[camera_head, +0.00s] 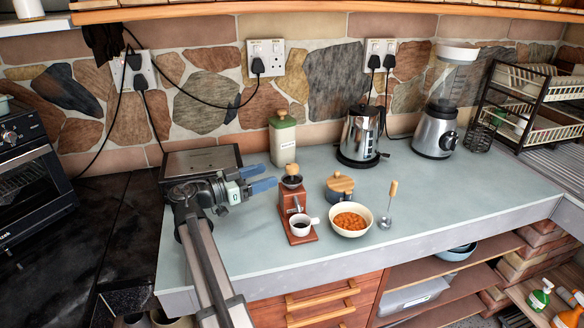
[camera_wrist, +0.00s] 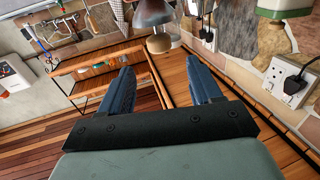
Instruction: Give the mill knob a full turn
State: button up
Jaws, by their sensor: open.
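The mill (camera_head: 300,222) is a reddish-brown wooden grinder standing on the grey-green counter.
A green-lidded canister (camera_head: 283,139) stands behind the mill. A bowl of orange food (camera_head: 350,219), a wooden-lidded pot (camera_head: 340,186) and a wooden-handled tool (camera_head: 388,205) stand to its right. A kettle (camera_head: 361,135) and a blender (camera_head: 437,125) are farther back. The front right counter is clear.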

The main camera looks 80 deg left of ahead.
aim_at(292, 165)
jog(key=x, duration=0.9)
jog(key=shift+w, duration=0.25)
jog(key=shift+c, duration=0.5)
jog(key=c, duration=0.8)
jog(key=shift+a, duration=0.1)
jog(key=shift+c, duration=0.3)
jog(key=shift+h, duration=0.3)
jog(key=m+h, duration=0.2)
jog(key=h, duration=0.1)
jog(key=shift+a+m+t+h, duration=0.2)
jog(key=shift+m+t+h, duration=0.1)
jog(key=shift+m, duration=0.1)
jog(key=shift+d+m+h, duration=0.15)
jog(key=shift+m+h, duration=1.45)
jog(key=shift+h, duration=0.9)
jog(key=shift+d+g+h, duration=0.1)
jog(key=shift+g+h, duration=0.2)
jog(key=shift+g, duration=0.1)
